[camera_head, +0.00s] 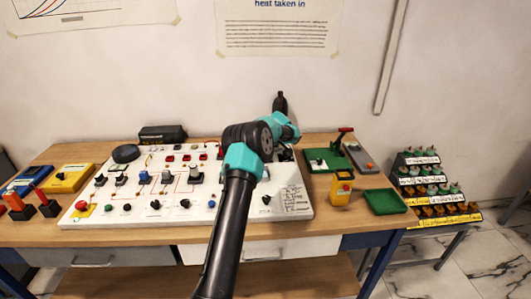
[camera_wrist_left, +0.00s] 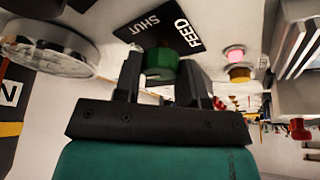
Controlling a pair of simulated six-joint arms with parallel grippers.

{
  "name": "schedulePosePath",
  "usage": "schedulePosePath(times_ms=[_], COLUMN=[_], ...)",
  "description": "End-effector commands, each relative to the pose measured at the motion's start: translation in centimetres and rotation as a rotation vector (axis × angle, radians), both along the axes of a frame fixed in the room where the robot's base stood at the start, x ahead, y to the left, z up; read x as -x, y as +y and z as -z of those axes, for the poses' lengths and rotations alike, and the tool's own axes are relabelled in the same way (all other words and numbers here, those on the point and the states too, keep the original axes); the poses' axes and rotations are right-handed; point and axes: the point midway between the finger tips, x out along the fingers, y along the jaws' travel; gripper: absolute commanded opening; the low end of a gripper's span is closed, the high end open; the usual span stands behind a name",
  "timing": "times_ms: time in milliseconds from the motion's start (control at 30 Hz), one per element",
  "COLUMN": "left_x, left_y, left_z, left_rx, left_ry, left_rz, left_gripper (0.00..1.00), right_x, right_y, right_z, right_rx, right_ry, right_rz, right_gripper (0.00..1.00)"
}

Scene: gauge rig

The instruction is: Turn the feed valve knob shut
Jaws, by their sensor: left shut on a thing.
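The feed valve knob (camera_wrist_left: 160,66) is green and round. In the left wrist view it sits between the two black fingers of my left gripper (camera_wrist_left: 163,72), which is shut on it. A black label (camera_wrist_left: 168,34) reading FEED and SHUT lies beside the knob on the pale panel. In the head view my black and teal arm comes up from the bottom and reaches over the right part of the white panel (camera_head: 130,214). The arm hides the knob there, and I cannot make out the fingertips. My right gripper is not in view.
A round gauge (camera_wrist_left: 50,46) and a lit red lamp (camera_wrist_left: 235,52) are near the left gripper. The panel carries several knobs and switches. A yellow box (camera_head: 68,178) stands left; a green board (camera_head: 325,161), yellow container (camera_head: 341,190) and green tray (camera_head: 385,201) stand right.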

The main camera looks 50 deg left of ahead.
Motion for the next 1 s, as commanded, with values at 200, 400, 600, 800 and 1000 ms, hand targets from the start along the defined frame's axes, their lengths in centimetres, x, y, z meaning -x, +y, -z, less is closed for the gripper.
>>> schedulePosePath(times_ms=[200, 400, 600, 800, 1000], left_x=[0.02, 0.05, 0.07, 0.14, 0.22], left_y=[-0.01, -0.02, 0.01, 0.06, 0.08], left_z=[0.0, 0.0, 0.0, -0.04, -0.01], left_rx=[0.0, 0.0, 0.0, 0.0, 0.001], left_ry=[0.001, 0.002, 0.001, 0.001, 0.001], left_rz=[0.0, 0.01, 0.06, 0.169, 0.327], left_gripper=[0.14, 0.14, 0.14, 0.14, 0.14], right_x=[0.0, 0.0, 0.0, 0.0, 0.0], right_y=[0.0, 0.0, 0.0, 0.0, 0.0], right_z=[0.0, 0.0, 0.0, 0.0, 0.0], right_rx=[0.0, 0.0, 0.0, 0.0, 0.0], right_ry=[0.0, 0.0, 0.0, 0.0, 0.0], right_rz=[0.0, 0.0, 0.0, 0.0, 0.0], right_gripper=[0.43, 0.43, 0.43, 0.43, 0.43])
